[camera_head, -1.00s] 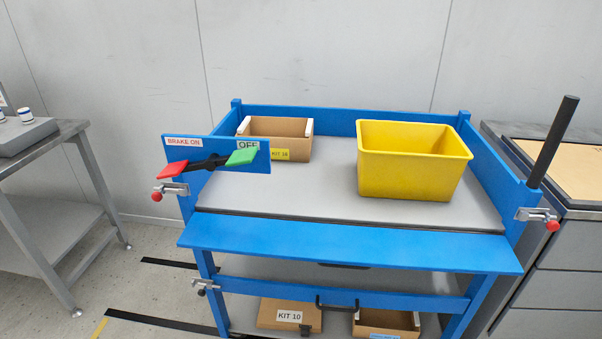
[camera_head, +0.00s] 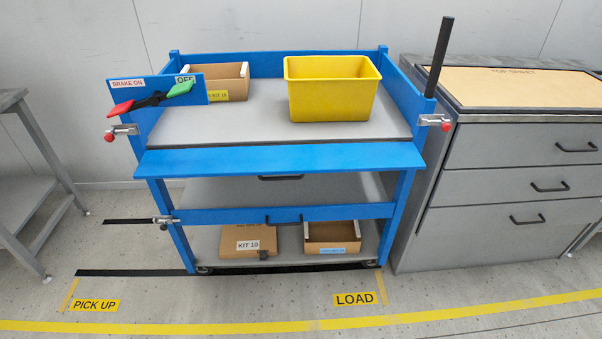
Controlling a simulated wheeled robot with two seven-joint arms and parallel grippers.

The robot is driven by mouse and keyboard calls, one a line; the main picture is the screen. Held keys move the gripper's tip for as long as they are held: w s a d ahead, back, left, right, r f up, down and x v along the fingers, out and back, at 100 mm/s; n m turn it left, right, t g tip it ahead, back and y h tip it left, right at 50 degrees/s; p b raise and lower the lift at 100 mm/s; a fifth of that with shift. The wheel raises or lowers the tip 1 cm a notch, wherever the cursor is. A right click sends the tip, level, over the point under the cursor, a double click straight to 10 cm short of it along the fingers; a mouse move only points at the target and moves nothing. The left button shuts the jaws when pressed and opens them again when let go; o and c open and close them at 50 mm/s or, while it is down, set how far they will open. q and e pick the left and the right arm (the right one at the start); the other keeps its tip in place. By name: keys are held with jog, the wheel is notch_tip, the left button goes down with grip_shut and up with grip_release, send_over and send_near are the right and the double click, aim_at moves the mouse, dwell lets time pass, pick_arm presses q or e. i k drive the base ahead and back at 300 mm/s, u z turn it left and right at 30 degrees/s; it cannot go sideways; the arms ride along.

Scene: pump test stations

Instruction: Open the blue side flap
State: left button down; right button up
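The blue cart (camera_head: 290,216) stands against the wall in the head view. A long blue flap (camera_head: 280,160) runs along the front of its grey top deck. It lies folded outward below deck level, away from the posts, and the deck front is open. Latches with red knobs sit on the left post (camera_head: 121,131) and right post (camera_head: 434,121). Lower down, a blue front bar (camera_head: 340,212) with a black handle (camera_head: 284,219) spans the legs, with another latch (camera_head: 166,220) at its left end. Neither of my grippers is in view.
A yellow bin (camera_head: 332,97) and a cardboard box (camera_head: 228,84) stand on the deck. A red-and-green brake lever (camera_head: 150,101) is at the left. Grey drawers (camera_head: 520,190) stand close on the right. The floor in front is clear.

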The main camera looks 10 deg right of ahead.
aim_at(284, 158)
jog(key=z, duration=0.2)
jog(key=i, duration=1.1)
jog(key=u, duration=0.4)
